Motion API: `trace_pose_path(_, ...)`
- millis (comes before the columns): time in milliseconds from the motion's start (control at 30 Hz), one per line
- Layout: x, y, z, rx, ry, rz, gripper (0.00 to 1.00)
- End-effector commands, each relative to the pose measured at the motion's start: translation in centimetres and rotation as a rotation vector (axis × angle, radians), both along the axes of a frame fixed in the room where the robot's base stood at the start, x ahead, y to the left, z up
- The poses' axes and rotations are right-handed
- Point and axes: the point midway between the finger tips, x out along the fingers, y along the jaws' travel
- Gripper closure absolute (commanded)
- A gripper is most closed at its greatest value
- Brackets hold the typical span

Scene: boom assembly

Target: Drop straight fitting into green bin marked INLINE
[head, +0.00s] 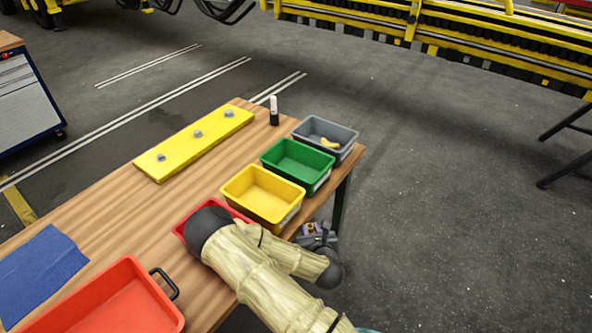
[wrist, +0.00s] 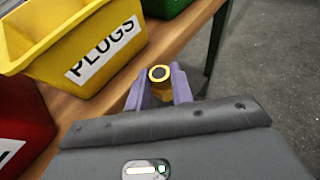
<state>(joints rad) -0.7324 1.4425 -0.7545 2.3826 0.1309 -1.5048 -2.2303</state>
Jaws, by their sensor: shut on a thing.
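My gripper (wrist: 159,88) is shut on a brass fitting (wrist: 159,73), whose round end with a dark opening faces the wrist camera. Its full shape is hidden between the purple fingers. In the head view my gripper (head: 316,232) is partly hidden behind my arm, just off the table's right edge and beside the yellow bin. The green bin (head: 272,163) stands between the yellow and grey bins and looks empty. Only a corner of the green bin (wrist: 166,10) shows at the top of the wrist view. No INLINE marking is readable.
The yellow bin (head: 231,190), marked PLUGS in the wrist view (wrist: 22,65), looks empty. The grey bin (head: 352,137) holds a yellowish part. A red bin (head: 186,224) is partly under my arm. A dark bottle with a white cap (head: 274,112) stands near the green bin.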

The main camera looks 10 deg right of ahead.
Motion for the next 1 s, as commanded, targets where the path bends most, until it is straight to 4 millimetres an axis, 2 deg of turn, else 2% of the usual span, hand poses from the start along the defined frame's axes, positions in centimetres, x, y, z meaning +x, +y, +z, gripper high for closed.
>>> trace_pose_path(233, 0.0, 0.0, -0.1, 0.0, 0.0, 0.0, 1.0)
trace_pose_path(367, -0.4, 0.2, -1.2, -0.001, 0.003, 0.003, 1.0)
trace_pose_path(533, -1.6, 0.6, -4.2, -0.002, 0.007, 0.005, 1.0)
trace_pose_path(800, -5.0, 0.3, -10.0, -0.003, 0.005, 0.004, 1.0)
trace_pose_path(1000, -5.9, 0.0, -11.2, 0.0, -0.002, 0.0, 1.0)
